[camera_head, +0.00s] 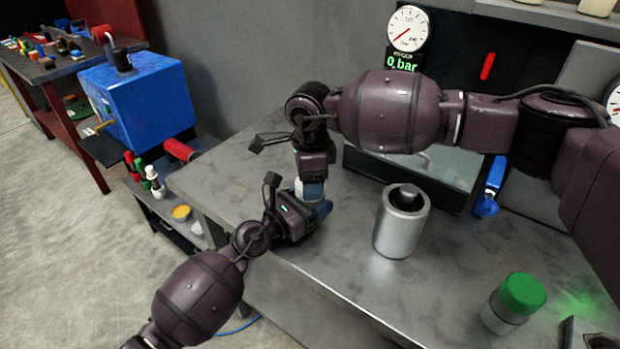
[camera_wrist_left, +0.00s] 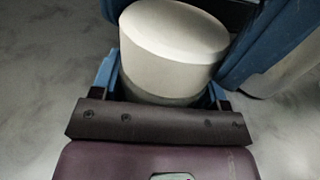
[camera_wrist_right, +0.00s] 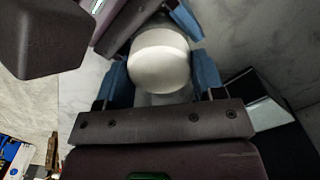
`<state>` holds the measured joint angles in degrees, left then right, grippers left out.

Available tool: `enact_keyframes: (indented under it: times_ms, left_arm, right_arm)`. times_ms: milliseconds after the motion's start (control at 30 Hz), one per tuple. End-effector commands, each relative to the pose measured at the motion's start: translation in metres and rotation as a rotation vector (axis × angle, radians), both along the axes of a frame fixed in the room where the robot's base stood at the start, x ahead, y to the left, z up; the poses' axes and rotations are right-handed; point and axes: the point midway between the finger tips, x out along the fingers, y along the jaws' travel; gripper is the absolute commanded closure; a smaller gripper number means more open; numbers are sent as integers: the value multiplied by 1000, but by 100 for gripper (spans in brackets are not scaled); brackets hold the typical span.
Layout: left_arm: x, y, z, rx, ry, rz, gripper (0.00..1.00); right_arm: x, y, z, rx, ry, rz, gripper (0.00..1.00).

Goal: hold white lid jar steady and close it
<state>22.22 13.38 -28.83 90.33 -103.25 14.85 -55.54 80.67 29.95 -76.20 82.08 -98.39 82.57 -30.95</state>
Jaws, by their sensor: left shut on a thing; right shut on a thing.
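The white lid jar (camera_head: 309,188) stands on the grey table, mostly hidden between my two grippers. In the left wrist view its white lid (camera_wrist_left: 175,35) sits on top of the greyer jar body (camera_wrist_left: 155,95). My left gripper (camera_head: 322,208) comes in low from the front left, its blue fingers around the jar body. My right gripper (camera_head: 311,187) reaches down from above, its blue fingers at the lid. The right wrist view shows the lid (camera_wrist_right: 160,68) between those fingers. How tightly the lid is screwed on cannot be told.
A silver cylinder (camera_head: 400,230) with a dark top stands right of the grippers. A green-lidded jar (camera_head: 518,297) is at the front right. A glass-fronted case (camera_head: 430,170) is behind. Bare table lies between the cylinder and the front edge.

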Motion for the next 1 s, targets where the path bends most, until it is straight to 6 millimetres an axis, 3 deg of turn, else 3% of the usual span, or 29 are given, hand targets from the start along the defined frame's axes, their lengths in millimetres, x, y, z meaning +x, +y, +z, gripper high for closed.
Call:
enact_keyframes:
  times_ms: [300, 433, 467, 633, 1000]
  left_arm:
    - [0, 0, 0, 0, 0, 0, 98]
    - [0, 0, 0, 0, 0, 0, 98]
    - [0, 0, 0, 0, 0, 0, 98]
    - [0, 0, 0, 0, 0, 0, 98]
    - [0, 0, 0, 0, 0, 0, 98]
  right_arm:
    - [0, 0, 0, -1, 0, -162, 67]
    - [0, 0, 0, -1, 0, -156, 67]
    - [0, 0, 0, -1, 0, -156, 36]
    - [0, 0, 0, -1, 0, -155, 10]
    - [0, 0, 5, 0, -1, -154, 9]
